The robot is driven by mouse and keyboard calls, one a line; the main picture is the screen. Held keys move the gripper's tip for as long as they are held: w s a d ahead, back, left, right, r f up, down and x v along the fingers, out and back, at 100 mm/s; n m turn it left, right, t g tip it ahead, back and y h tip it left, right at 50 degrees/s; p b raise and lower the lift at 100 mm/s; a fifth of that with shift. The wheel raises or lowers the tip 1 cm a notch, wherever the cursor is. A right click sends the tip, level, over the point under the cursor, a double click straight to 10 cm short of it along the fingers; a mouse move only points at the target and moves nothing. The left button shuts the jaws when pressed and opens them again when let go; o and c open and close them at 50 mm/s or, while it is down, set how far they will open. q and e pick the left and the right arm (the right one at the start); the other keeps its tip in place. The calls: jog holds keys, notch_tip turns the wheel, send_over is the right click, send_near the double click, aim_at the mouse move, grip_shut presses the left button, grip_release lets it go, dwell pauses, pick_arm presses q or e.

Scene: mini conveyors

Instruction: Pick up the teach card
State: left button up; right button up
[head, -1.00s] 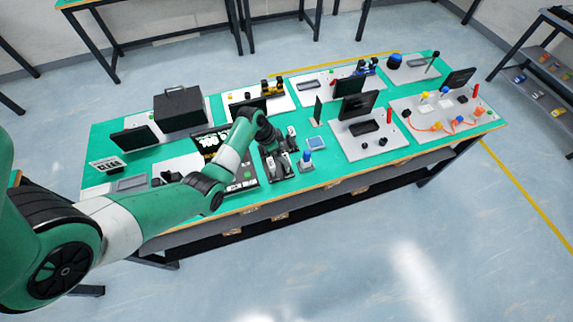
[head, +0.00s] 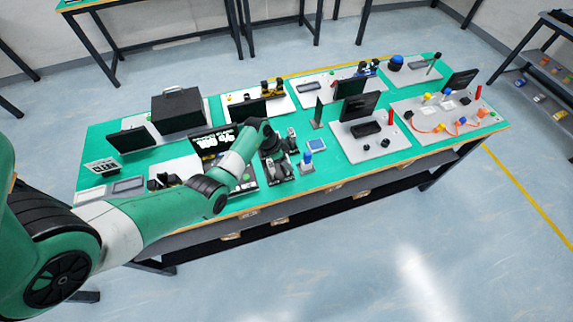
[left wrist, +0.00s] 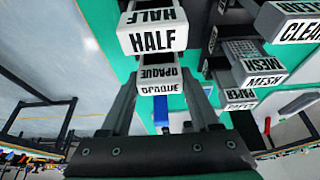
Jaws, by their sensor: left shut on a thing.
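In the left wrist view, my left gripper (left wrist: 160,88) has its two fingers on either side of a white card block marked OPAQUE (left wrist: 158,76) and is shut on it. A block marked HALF (left wrist: 153,40) is just beyond it. None of the visible labels reads "teach". In the head view, the left gripper (head: 270,146) is low over the black rack (head: 283,168) near the table's front edge, and its fingertips are hard to make out. My right gripper is not in view.
Blocks marked MESH (left wrist: 264,80), PAPER (left wrist: 241,106) and CLEAR (left wrist: 305,30) stand close by on the right in the wrist view. In the head view, a blue-topped button (head: 307,158) and a monitor (head: 356,107) stand right of the rack. A black case (head: 180,108) is further left.

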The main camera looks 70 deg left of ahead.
pick_arm(q)
jog(key=c, duration=0.3)
jog(key=shift+r+p, duration=0.4)
jog(key=shift+r, duration=0.15)
notch_tip(320, 180, up, 3)
jog(key=shift+f+p, duration=0.2)
jog(key=shift+p, duration=0.55)
jog(key=s+d+r+p, duration=0.2)
jog(key=s+r, duration=0.1)
jog(key=s, duration=0.1)
jog(key=s+d+r+p, duration=0.5)
jog(key=s+d+r, duration=0.1)
jog(key=s, duration=0.1)
jog(key=shift+s+r, duration=0.2)
jog(key=shift+s, duration=0.1)
